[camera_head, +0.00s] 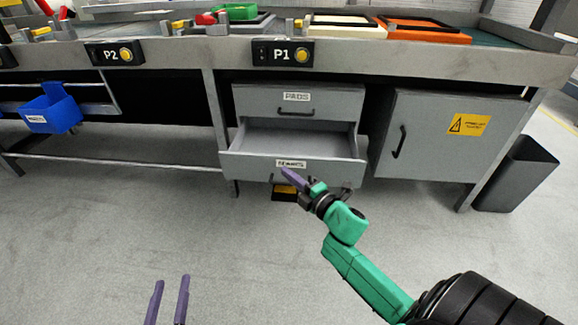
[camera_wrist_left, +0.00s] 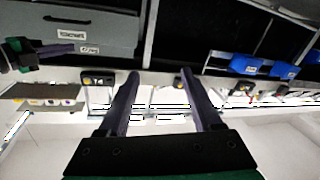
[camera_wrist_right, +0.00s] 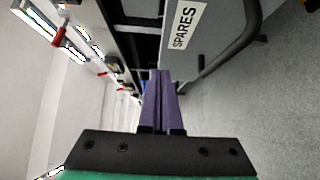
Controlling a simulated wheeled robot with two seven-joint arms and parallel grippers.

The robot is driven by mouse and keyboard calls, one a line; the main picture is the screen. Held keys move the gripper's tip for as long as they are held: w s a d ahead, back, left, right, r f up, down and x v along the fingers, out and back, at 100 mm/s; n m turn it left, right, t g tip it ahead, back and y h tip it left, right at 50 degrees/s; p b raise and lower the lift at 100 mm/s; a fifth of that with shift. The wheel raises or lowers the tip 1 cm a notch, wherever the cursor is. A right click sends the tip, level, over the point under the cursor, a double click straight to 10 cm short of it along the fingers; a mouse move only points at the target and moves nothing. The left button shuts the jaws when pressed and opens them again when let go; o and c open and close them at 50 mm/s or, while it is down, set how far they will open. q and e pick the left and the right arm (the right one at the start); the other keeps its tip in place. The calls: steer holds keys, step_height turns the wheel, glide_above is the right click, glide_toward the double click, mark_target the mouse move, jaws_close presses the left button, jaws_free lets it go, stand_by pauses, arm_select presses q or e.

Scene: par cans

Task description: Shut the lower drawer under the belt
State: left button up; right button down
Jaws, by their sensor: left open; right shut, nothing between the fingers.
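The lower drawer (camera_head: 245,163) is grey and pulled open under the belt; its empty-looking inside shows. Its front bears a white label, which reads SPARES in the right wrist view (camera_wrist_right: 184,24), and a dark bar handle (camera_wrist_right: 232,42). The upper drawer (camera_head: 334,103), labelled PADS, is closed. My right gripper (camera_head: 285,172) is shut and empty, its purple fingers at the lower drawer's front beside the label; I cannot tell whether they touch it. My left gripper (camera_head: 170,290) is open and empty, low in front of the bench and away from the drawers.
A closed grey cabinet (camera_head: 420,160) with a yellow warning sign stands right of the drawers. A dark bin (camera_head: 515,175) is at the far right. A blue bin (camera_head: 50,110) hangs at left. The belt bench (camera_head: 170,55) runs above. The floor (camera_head: 120,220) in front is clear.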

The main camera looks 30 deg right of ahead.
mark_target(280, 157)
steer(key=w+d+b, duration=0.1)
steer(key=w, duration=0.1)
steer(key=w+d, duration=0.1)
steer(key=w, duration=0.1)
steer(key=shift+d+b, duration=0.15)
steer(key=shift+b, duration=0.2)
arm_select(q)
steer(key=w+a+r+t, duration=0.1)
steer(key=w+r+t, duration=0.1)
steer(key=r, duration=0.8)
steer(key=w+a+r+m+t+h, duration=0.1)
steer(key=r+t, duration=0.3)
steer(key=r, duration=0.6)
steer(key=shift+w+t+h, duration=0.3)
steer(key=shift+w, duration=0.3)
steer(key=shift+r, duration=0.1)
